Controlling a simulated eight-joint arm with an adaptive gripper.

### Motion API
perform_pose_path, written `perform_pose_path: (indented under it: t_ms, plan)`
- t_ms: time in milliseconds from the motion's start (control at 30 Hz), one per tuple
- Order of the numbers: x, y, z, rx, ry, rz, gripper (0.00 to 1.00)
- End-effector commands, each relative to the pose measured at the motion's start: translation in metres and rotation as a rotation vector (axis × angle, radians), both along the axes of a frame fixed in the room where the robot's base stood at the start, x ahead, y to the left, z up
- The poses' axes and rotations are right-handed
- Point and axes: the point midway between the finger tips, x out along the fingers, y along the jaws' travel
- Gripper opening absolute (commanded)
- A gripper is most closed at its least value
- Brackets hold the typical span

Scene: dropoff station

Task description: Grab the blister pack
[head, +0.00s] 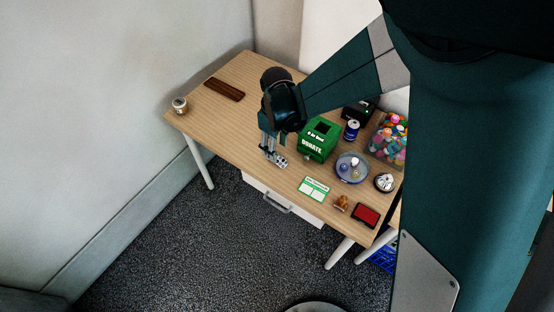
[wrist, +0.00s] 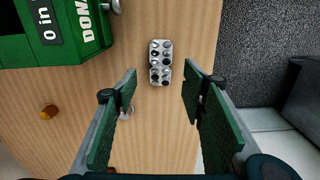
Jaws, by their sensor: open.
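The blister pack (wrist: 160,62) is a small silver strip with dark round pills, lying flat on the wooden table. In the wrist view it sits near the top middle, with its long side running up and down the picture. My gripper (wrist: 160,82) is open, with one green-padded finger on each side of the pack's line and nothing held between them. In the head view my gripper (head: 269,150) points down over the table's front edge, with the silver pack (head: 281,162) right by its fingertips. I cannot tell the exact height gap.
A green donation box (head: 318,142) stands close right of my gripper. Further right are a blue can (head: 351,130), a clear bowl (head: 352,178), a bell (head: 385,182) and a green-white card (head: 314,189). The table's left part is mostly clear.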

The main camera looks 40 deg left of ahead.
Motion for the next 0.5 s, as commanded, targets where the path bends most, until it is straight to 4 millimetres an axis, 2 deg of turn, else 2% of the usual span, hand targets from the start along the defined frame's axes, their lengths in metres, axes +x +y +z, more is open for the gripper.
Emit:
perform_pose_path:
  t_ms: [167, 500]
  plan:
    - [-0.001, 0.001, -0.011, 0.0, 0.0, 0.0, 0.41]
    - [-0.001, 0.002, -0.047, 0.0, 0.0, 0.0, 0.41]
